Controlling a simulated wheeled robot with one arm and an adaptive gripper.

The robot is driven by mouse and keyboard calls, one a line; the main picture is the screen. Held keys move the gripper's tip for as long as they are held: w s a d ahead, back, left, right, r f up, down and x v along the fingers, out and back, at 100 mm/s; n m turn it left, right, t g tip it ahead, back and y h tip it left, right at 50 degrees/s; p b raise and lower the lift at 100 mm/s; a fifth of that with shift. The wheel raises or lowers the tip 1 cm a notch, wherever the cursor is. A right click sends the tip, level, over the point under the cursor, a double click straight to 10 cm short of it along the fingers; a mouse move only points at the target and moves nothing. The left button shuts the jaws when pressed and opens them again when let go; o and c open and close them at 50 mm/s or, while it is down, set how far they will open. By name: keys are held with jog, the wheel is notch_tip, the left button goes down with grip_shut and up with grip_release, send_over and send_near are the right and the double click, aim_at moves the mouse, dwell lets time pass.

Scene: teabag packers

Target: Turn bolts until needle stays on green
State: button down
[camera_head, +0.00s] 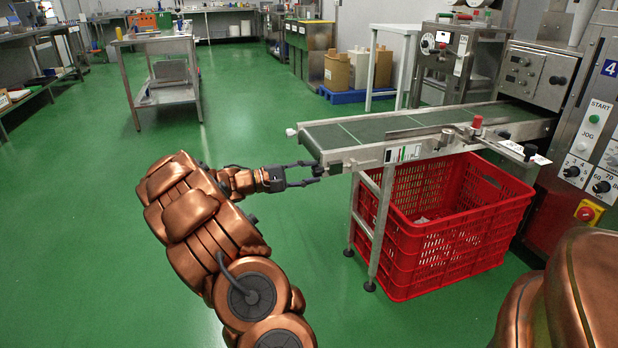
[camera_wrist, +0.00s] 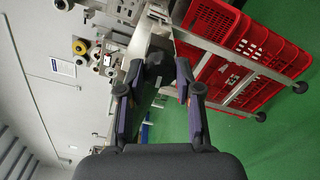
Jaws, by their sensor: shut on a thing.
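My gripper (camera_head: 312,172) is at the near left end of the conveyor (camera_head: 385,130), its two fingers closed around a dark knob-like bolt head (camera_head: 318,170). In the wrist view, my gripper (camera_wrist: 158,74) has a finger on each side of the dark bolt head (camera_wrist: 154,57). A small plate with white, red and green marks (camera_head: 404,153) sits on the conveyor's front side, right of my gripper. It is too small to tell where a needle stands. A second bolt cannot be made out clearly.
A red crate (camera_head: 398,250) stands under the conveyor, close to its metal legs (camera_head: 381,220). A control panel (camera_head: 597,150) is at the right.

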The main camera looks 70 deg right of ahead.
jog(key=shift+f+m+b, duration=0.1)
jog(key=shift+m+b, duration=0.25)
jog(key=shift+m, duration=0.25)
jog(key=c, duration=0.8)
grip_release()
jog(key=v, duration=1.2)
